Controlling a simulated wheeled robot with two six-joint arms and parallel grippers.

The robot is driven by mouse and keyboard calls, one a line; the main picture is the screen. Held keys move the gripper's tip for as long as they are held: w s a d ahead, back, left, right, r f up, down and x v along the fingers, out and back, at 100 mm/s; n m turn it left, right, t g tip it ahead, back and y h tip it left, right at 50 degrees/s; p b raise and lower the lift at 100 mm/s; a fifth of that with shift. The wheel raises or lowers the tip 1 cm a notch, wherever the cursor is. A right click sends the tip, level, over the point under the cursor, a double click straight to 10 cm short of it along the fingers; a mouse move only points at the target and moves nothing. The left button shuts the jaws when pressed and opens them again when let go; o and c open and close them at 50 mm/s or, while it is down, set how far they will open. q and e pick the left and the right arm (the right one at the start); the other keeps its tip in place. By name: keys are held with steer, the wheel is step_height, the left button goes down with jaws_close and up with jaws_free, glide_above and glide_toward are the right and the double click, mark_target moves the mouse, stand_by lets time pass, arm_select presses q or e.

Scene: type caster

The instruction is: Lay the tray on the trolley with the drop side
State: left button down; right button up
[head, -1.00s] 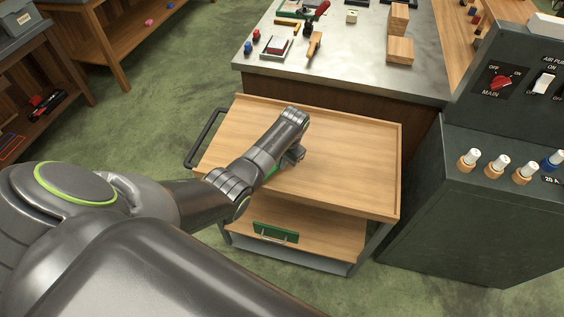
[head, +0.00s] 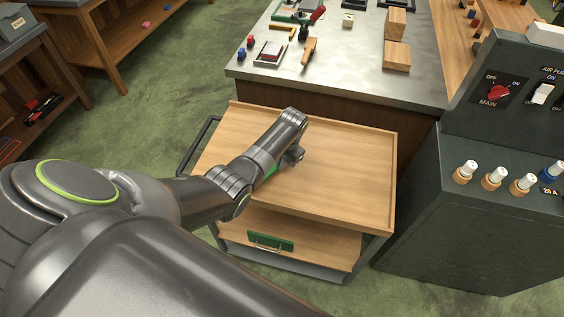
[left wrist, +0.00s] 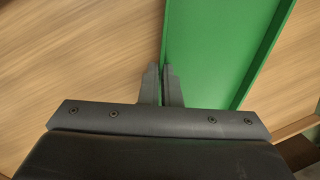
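The trolley (head: 345,165) stands in front of me, with a wooden top in a low rim and a lower shelf. A green plate with a metal handle (head: 270,242) shows at its lower front. The green tray (left wrist: 215,50) fills the right middle of the left wrist view, with a raised rim. In the head view only a green sliver of it (head: 271,173) shows beneath my left arm, over the trolley top. My left gripper (left wrist: 161,68) is closed on the tray's near-left rim; its fingertips are hidden in the head view. I cannot tell whether the tray touches the top. My right gripper is out of view.
A metal-topped bench (head: 350,75) with small tools and wooden blocks stands behind the trolley. A dark control cabinet (head: 460,230) with knobs stands close on the right. A black push handle (head: 195,150) is at the trolley's left. Much of the wooden top is bare.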

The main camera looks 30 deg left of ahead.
arm_select(q)
steer(key=shift+s, duration=0.1)
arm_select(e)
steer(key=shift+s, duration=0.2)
arm_select(q)
steer(key=c, duration=1.6)
jaws_free()
steer(key=shift+o, duration=0.2)
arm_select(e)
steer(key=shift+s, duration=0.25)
